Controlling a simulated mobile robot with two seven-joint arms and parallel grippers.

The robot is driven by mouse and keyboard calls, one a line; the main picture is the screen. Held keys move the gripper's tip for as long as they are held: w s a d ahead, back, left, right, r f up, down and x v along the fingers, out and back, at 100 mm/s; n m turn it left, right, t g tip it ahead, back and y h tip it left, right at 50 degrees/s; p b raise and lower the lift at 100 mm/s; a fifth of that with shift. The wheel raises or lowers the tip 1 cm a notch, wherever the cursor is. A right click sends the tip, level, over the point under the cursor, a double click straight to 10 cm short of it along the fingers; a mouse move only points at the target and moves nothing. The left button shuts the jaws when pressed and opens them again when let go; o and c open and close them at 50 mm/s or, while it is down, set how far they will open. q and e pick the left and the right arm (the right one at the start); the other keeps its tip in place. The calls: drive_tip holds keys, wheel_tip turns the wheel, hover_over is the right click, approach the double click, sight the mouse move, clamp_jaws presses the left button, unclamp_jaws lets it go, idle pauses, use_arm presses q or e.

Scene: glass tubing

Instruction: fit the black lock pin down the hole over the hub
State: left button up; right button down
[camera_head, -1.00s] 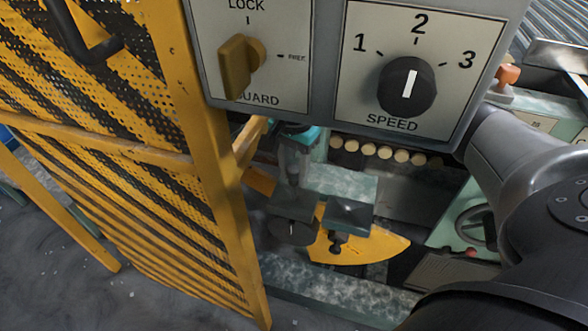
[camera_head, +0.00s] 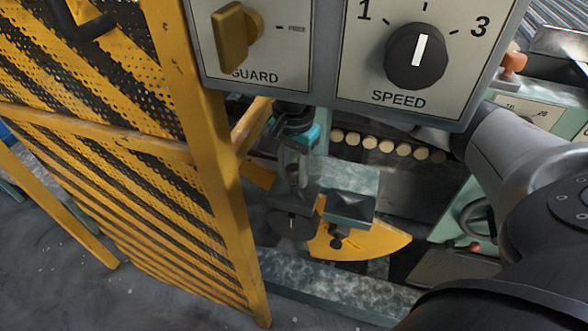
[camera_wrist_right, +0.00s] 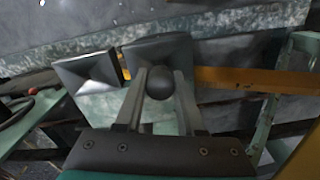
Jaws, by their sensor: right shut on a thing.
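My right gripper (camera_head: 293,178) points down below the control panel in the head view. In the right wrist view, its two fingers (camera_wrist_right: 160,88) are shut on the black lock pin, whose round dark knob (camera_wrist_right: 160,83) shows between them. The pin's lower end is hidden. Beneath the gripper in the head view are a dark block and a dark round disc (camera_head: 291,223); I cannot tell whether that disc is the hub. The hole is not visible, so I cannot tell whether the pin is in it. My left gripper is not in view.
The control panel (camera_head: 325,50) with its speed dial (camera_head: 415,56) hangs above the gripper. A yellow-black guard (camera_head: 110,170) stands close at left. A second dark block (camera_head: 350,207) and a yellow curved plate (camera_head: 375,241) lie just right of the gripper.

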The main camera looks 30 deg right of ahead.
drive_tip(key=shift+f+b, duration=1)
drive_tip(key=shift+f, duration=0.3)
drive_tip(key=shift+c, duration=2.2)
unclamp_jaws()
wheel_tip(320, 180, up, 12)
drive_tip(key=p, duration=0.5)
drive_tip(key=shift+r, duration=0.1)
